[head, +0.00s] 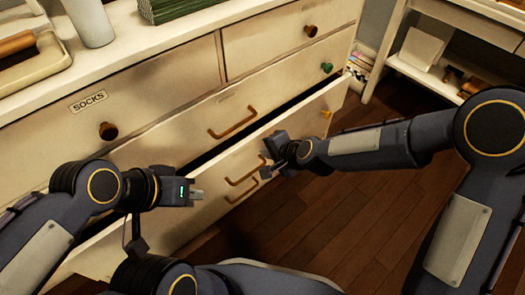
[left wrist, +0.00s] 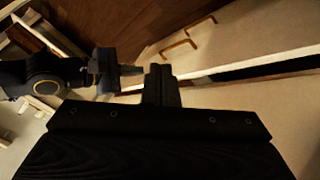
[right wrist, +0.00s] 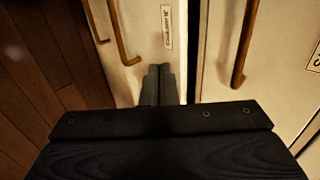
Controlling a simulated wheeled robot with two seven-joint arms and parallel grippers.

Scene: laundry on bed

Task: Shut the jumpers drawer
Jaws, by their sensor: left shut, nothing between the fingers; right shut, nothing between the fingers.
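The open drawer (head: 318,118) stands out a little from the dresser, with a dark gap along its top edge. My left gripper (head: 197,194) is shut and empty, before the left part of the drawer front. The left wrist view shows the drawer's top edge (left wrist: 250,61) and the gap.
The pale dresser (head: 165,60) has other drawers, one marked SOCKS, that look shut. A cup (head: 88,22), a tray (head: 30,65) and a green stack (head: 172,8) are on top. A shelf unit (head: 420,75) stands at right. Wooden floor (head: 300,212) is bare in front.

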